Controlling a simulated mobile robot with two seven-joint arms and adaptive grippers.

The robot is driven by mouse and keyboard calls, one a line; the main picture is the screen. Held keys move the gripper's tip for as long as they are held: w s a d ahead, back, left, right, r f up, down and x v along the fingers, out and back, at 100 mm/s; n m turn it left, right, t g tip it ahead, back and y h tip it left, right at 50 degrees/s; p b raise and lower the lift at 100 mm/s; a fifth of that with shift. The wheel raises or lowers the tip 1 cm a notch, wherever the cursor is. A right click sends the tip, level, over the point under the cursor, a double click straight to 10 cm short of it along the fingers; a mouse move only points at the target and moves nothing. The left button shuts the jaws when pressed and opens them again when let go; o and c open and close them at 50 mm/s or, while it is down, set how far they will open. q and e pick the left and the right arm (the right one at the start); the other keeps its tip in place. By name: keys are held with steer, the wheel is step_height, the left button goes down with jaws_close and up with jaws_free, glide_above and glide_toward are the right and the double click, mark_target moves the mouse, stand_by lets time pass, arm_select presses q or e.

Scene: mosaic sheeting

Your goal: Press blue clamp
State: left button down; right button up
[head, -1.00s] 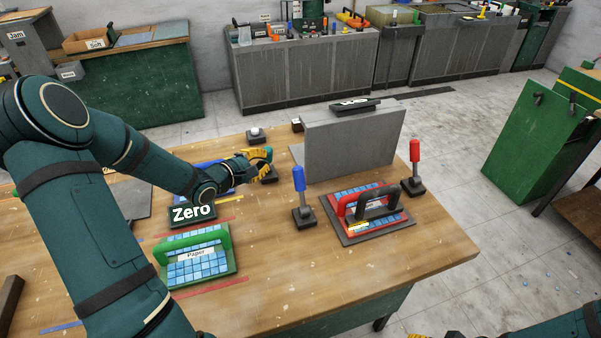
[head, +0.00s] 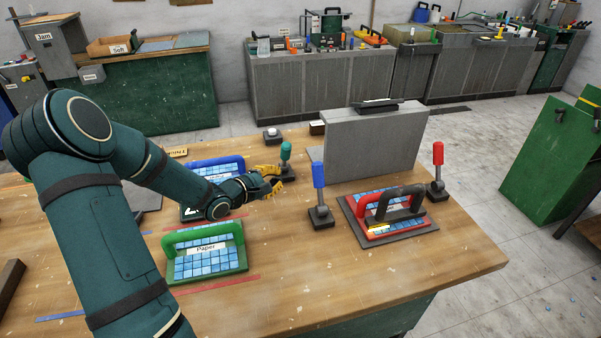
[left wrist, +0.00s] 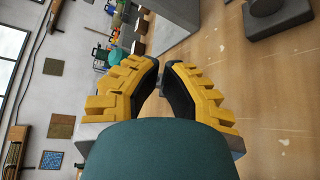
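The blue clamp (head: 319,190) stands upright on its dark square base, left of the red-handled mosaic sheet. My left gripper (head: 276,179) has yellow fingers and is left of the blue clamp, apart from it, just in front of the green clamp (head: 285,160). Its fingers show spread with nothing between them; the left wrist view also shows the two fingers (left wrist: 161,78) with a gap between their tips. A dark base (left wrist: 277,16) is partly in the left wrist view at top right; I cannot tell which clamp it belongs to. My right gripper is out of view.
A red clamp (head: 438,170) stands behind the red-handled mosaic sheet (head: 400,231). A grey upright block (head: 372,145) stands behind the blue clamp. A green-handled mosaic sheet (head: 206,262) and a blue-handled one (head: 213,168) lie on the left. Table space in front of the blue clamp is clear.

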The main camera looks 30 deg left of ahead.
mark_target(320, 189)
arm_select(q)
steer(key=w+d+b, duration=0.2)
steer(key=w+d, duration=0.2)
steer(key=w, duration=0.4)
steer(key=shift+d+f+b, duration=0.35)
steer(key=shift+d+f, duration=0.05)
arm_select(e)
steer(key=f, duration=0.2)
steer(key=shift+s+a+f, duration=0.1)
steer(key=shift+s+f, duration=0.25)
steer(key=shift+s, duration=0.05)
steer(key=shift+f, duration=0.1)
arm_select(q)
steer(key=shift+s+d+r+m+b, duration=0.2)
steer(key=shift+d+m+b, duration=0.05)
steer(key=shift+m+b, duration=0.05)
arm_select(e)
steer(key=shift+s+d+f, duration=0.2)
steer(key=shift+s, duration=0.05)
